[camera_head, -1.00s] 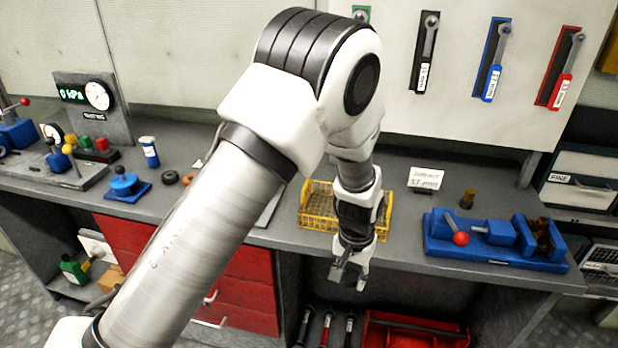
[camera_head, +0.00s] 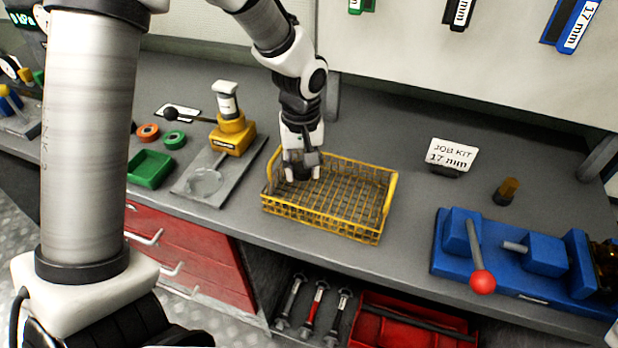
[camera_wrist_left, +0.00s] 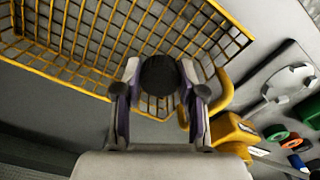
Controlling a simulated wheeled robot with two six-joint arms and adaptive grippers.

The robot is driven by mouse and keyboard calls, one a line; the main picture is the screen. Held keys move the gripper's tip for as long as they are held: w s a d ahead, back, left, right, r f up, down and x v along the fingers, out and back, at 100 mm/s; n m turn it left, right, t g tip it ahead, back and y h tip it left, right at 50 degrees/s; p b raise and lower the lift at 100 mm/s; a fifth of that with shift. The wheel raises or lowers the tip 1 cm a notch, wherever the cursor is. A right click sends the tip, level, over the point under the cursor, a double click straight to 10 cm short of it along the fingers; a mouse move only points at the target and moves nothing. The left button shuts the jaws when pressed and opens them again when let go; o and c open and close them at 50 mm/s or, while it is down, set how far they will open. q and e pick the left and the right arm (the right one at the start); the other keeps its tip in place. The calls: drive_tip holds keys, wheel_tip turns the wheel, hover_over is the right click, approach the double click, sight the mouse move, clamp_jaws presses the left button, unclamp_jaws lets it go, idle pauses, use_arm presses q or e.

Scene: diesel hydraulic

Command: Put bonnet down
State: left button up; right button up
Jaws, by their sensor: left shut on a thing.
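My left gripper (camera_head: 302,172) is over the left part of a yellow wire basket (camera_head: 378,225) on the bench. It is shut on a dark, round-topped piece, the bonnet (camera_wrist_left: 158,75), which shows between the two fingers in the left wrist view. In the head view the bonnet (camera_head: 297,172) is mostly hidden by the fingers. The wire basket (camera_wrist_left: 70,68) lies beneath and beyond the fingers in the wrist view. I cannot tell whether the bonnet touches its floor. The rest of the basket looks empty. My right gripper is not in view.
A yellow press-like fixture (camera_head: 232,135) on a grey plate stands left of the basket, with a green tray (camera_head: 150,168) beyond it. A job kit card (camera_head: 451,157) and a blue vise (camera_head: 540,255) are to the right. Bench between basket and vise is clear.

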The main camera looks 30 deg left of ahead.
sight(304, 189)
use_arm(q)
drive_tip(key=f, duration=0.4)
drive_tip(key=shift+w, duration=0.2)
drive_tip(key=shift+s+r, duration=0.1)
drive_tip(key=shift+r, duration=0.05)
drive_tip(key=shift+f, duration=0.35)
drive_tip(key=shift+s+f+b, duration=0.2)
drive_tip(key=shift+b, duration=0.1)
drive_tip(key=o, duration=1)
drive_tip(key=shift+w+f, duration=0.15)
drive_tip(key=shift+f, duration=0.05)
drive_tip(key=shift+r, duration=0.2)
